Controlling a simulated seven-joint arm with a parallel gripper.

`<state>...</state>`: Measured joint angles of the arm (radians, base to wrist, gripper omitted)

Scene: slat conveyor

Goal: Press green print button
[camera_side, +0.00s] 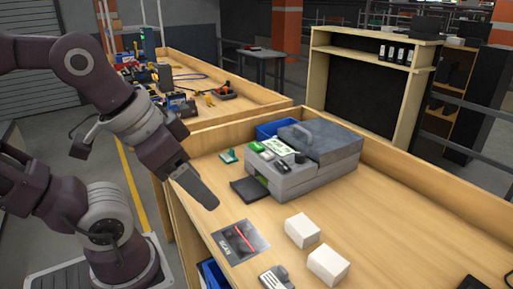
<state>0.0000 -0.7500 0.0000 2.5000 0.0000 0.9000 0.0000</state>
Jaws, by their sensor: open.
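A grey label printer (318,172) stands on the wooden workbench, with a small control panel on its top left side. A small green button (256,146) shows at the left end of that panel, beside a pale green-tinted display (278,145). My gripper (205,198) hangs left of the printer, near the bench's left edge, pointing down to the right. It is apart from the printer and the button. Its fingers are seen side-on, so the gap between them is hidden, and nothing shows held in it.
A dark scan pad marked SCAN (240,241), two white boxes (302,230) and a handheld device (275,279) lie in front of the printer. A blue bin (275,128) stands behind it. The bench has a raised wooden rim (420,185). The bench right of the boxes is mostly clear.

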